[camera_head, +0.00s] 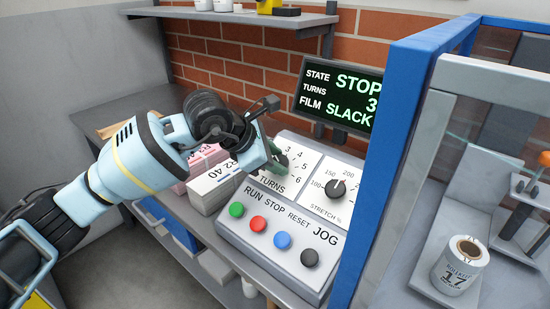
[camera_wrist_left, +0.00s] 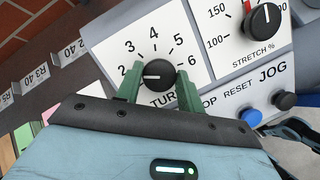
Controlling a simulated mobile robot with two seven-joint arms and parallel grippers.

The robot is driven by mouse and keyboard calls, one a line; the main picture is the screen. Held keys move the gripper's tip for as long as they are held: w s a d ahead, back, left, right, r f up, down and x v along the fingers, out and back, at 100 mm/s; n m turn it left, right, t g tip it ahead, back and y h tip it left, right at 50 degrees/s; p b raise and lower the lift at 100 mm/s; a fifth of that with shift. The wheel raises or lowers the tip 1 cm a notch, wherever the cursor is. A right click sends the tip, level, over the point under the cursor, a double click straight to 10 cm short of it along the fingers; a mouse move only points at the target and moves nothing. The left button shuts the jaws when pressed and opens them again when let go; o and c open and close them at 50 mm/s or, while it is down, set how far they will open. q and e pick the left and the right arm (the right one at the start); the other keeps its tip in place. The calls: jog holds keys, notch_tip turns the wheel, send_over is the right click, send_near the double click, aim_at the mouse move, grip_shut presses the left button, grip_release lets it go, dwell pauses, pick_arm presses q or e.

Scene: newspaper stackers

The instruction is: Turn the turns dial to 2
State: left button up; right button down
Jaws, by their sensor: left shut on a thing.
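The turns dial (camera_wrist_left: 158,73) is a round black knob on the white control panel, ringed by the numbers 2 to 6. Its white pointer line points left, close to the 2. My left gripper (camera_head: 276,160) has its green fingers on either side of the knob. In the left wrist view the left gripper (camera_wrist_left: 159,88) is shut on the dial. In the head view the gripper hides the knob. The display (camera_head: 340,95) reads STATE STOP, TURNS 3, FILM SLACK.
The stretch dial (camera_head: 336,189) is to the right of the turns dial. Green, red, blue and black buttons (camera_head: 283,240) line the panel's lower front. Newspaper bundles (camera_head: 215,188) lie left of the panel. A blue frame post (camera_head: 385,150) rises at its right.

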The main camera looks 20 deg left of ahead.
pick_arm(q)
jog(key=o, duration=1)
jog(key=shift+c, duration=0.2)
jog(key=v, duration=0.7)
jog(key=shift+s+a+r, duration=0.2)
jog(key=shift+r, duration=0.05)
